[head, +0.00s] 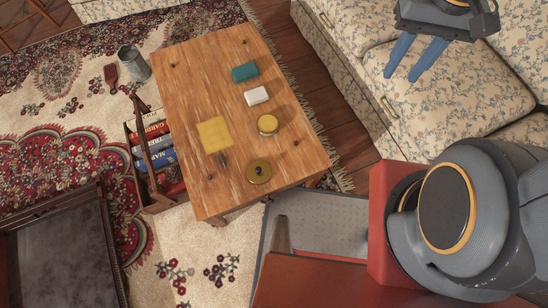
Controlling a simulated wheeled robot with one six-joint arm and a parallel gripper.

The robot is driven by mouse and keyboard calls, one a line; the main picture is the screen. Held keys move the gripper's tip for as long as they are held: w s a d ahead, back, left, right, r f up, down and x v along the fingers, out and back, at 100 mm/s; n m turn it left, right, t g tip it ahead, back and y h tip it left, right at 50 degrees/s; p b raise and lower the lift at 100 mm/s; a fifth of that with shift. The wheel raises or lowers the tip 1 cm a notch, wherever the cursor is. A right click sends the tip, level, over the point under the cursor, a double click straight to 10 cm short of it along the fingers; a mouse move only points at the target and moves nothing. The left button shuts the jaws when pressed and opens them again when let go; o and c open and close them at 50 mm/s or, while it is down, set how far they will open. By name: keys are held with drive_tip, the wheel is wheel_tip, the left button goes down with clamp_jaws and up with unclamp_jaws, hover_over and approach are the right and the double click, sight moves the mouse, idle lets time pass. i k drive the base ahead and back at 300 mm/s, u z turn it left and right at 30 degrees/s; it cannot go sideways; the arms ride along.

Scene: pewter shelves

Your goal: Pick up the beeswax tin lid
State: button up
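A round brass-coloured lid (259,171) with a small dark knob or mark at its middle lies near the front right edge of the wooden table (195,85). A small round tin (267,124) with a pale yellow top stands just behind it. I take the brass disc for the beeswax tin lid. My gripper (401,76) is at the upper right, above the flowered sofa, well apart from the table. Its two blue fingers are spread with nothing between them.
A yellow cloth (214,134), a white block (256,96) and a teal block (245,72) lie on the table. A magazine rack (152,165), metal cup (133,63) and brush (111,78) are left of it. The flowered sofa (365,30) is at right.

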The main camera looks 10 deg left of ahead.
sight(258, 172)
drive_tip(key=z, duration=0.1)
drive_tip(key=k, duration=0.65)
drive_tip(key=u, duration=1.15)
drive_tip(key=i, duration=0.5)
drive_tip(key=k, duration=1.1)
drive_tip(key=z, duration=0.55)
